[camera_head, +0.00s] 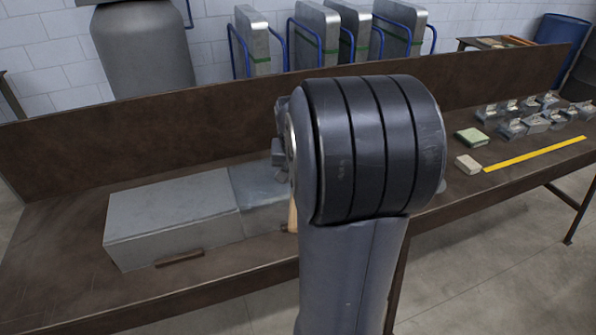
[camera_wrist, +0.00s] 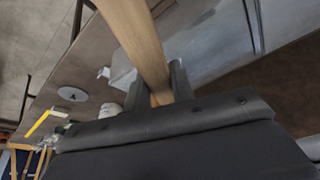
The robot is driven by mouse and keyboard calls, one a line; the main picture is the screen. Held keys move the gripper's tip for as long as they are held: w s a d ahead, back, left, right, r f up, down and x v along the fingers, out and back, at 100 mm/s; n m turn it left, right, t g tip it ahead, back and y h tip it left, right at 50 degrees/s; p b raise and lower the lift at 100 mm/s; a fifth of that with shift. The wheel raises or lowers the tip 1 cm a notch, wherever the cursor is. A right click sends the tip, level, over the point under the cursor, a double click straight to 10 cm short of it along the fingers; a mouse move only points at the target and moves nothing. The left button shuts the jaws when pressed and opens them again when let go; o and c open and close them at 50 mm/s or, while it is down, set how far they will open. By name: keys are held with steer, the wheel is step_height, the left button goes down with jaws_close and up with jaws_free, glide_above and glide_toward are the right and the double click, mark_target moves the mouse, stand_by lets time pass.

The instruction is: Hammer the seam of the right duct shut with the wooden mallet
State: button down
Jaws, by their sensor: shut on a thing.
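My gripper (camera_wrist: 152,88) is shut on the wooden handle of the mallet (camera_wrist: 138,40); the handle runs up out of the wrist view, so the mallet's head is not seen there. In the head view a sliver of pale wood (camera_head: 292,216) shows beside my arm, and the arm hides the gripper. A long grey sheet-metal duct (camera_head: 170,215) lies on the bench at left. The right duct (camera_head: 262,196) adjoins its right end and is partly hidden behind my arm. Grey metal (camera_wrist: 215,40) also shows beyond the handle in the wrist view. The seam cannot be made out.
The brown bench (camera_head: 60,265) has a raised back board (camera_head: 200,120). A small brown bar (camera_head: 180,258) lies at the left duct's front. At right are a yellow strip (camera_head: 535,153), a green block (camera_head: 472,137), a pale block (camera_head: 468,164) and several metal pieces (camera_head: 537,121).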

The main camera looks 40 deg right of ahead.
step_height(320, 180, down, 9)
steer(key=b, duration=0.7)
step_height(320, 180, up, 9)
steer(key=p, duration=0.7)
steer(key=shift+r, duration=0.15)
steer(key=s+d+p, duration=0.1)
steer(key=s+d, duration=0.2)
steer(key=d, duration=0.8)
steer(key=shift+s+d+f, duration=0.15)
steer(key=shift+f, duration=0.15)
steer(key=shift+f, duration=0.1)
